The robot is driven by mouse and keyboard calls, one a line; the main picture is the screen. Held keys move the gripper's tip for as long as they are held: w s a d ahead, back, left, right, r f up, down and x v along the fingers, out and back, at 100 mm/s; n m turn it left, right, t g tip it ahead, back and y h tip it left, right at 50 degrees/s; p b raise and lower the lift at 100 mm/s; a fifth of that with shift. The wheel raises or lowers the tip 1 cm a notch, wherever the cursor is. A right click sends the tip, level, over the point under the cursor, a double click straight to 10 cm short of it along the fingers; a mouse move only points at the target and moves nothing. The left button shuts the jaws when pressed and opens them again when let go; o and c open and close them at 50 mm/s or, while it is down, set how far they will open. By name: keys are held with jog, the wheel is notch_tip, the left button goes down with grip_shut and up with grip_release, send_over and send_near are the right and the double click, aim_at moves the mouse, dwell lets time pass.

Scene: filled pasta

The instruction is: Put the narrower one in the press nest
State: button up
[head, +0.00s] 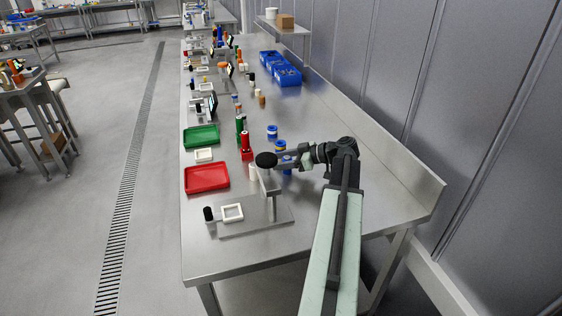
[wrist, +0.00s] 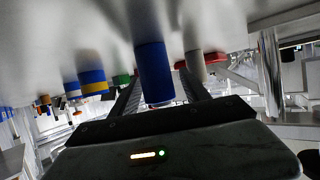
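My gripper (head: 292,162) is low over the bench, behind the press post. In the wrist view its two fingers (wrist: 162,88) are apart, one on each side of a blue cylinder (wrist: 155,72); I cannot tell whether either touches it. The cylinder partly shows in the head view (head: 287,170), beside the gripper. Two blue-banded cylinders (head: 272,131) (head: 280,145) stand farther back; in the wrist view one shows blue with a yellow band (wrist: 93,82). The press nest is a pale square frame (head: 223,213) on the press base plate, and looks empty. I cannot compare the cylinders' widths surely.
The press post with its black knob (head: 266,160) rises close left of my gripper. A red tray (head: 206,178), a green tray (head: 201,136), red (head: 246,147) and pale (head: 253,172) upright items stand left.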

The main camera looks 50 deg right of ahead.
jog(key=shift+r, duration=0.1)
jog(key=shift+s+d+r+p, duration=0.1)
jog(key=shift+s+r+p, duration=0.1)
jog(key=shift+r+p, duration=0.15)
jog(key=p+v, duration=0.4)
jog(key=v, duration=0.6)
jog(key=shift+s+d, duration=0.25)
jog(key=shift+s+d+r, duration=0.1)
jog(key=shift+s+d, duration=0.05)
jog(key=shift+s, duration=0.25)
